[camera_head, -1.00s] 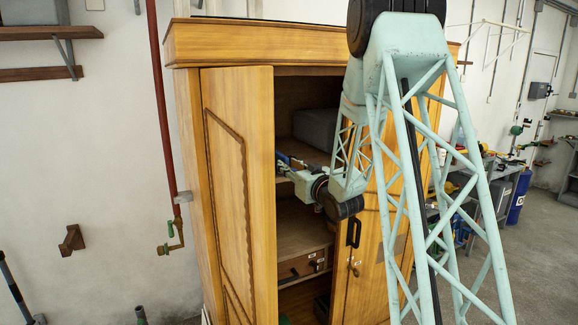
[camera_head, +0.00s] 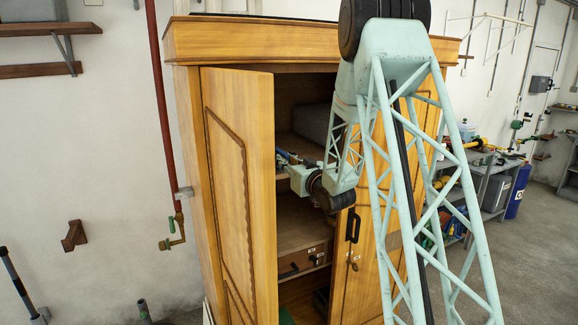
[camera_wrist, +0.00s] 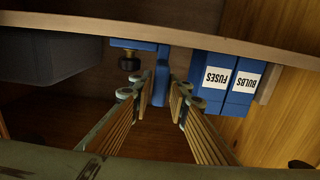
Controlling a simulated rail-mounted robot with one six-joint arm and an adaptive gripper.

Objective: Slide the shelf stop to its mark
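The shelf stop is blue, with a flat bar (camera_wrist: 140,45) along the shelf edge, a black knob (camera_wrist: 130,62) and a blue upright plate (camera_wrist: 161,82), all in the wrist view. My gripper (camera_wrist: 161,88) has one finger on each side of the upright plate. The fingers stand apart with narrow gaps visible beside the plate; contact is not clear. In the head view my gripper (camera_head: 284,162) reaches into the cabinet at shelf height, and the stop is too small to make out. I cannot make out the mark.
Blue boxes labelled FUSES (camera_wrist: 213,80) and BULBS (camera_wrist: 243,88) stand close to the right finger. A dark grey box (camera_wrist: 50,58) is to the left. The wooden cabinet's left door (camera_head: 238,190) stands open beside my arm. A drawer (camera_head: 302,262) lies below.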

